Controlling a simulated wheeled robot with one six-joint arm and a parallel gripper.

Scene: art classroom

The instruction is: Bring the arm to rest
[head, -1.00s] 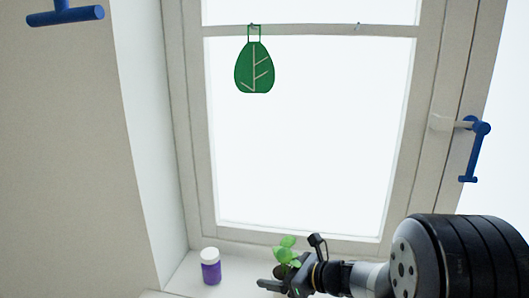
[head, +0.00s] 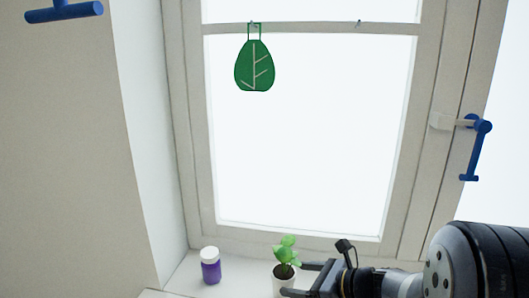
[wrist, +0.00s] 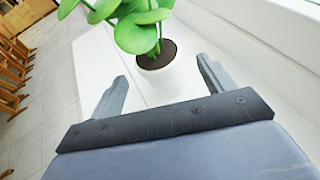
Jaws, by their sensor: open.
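My gripper (head: 299,279) is low in the head view, at the right side of a potted plant on the window sill. It also shows in the wrist view (wrist: 160,80), with its two fingers spread apart and nothing held between them. The plant (head: 285,252) has round green leaves and a white pot (wrist: 170,85). In the wrist view the pot stands just beyond the fingertips, roughly centred between them. I cannot tell whether a finger touches the pot.
A purple jar with a white lid (head: 210,265) stands on the sill left of the plant. A green leaf-shaped ornament (head: 254,66) hangs on the window. A blue window handle (head: 476,150) is at the right. Wooden chairs (wrist: 14,60) stand on the floor at the left.

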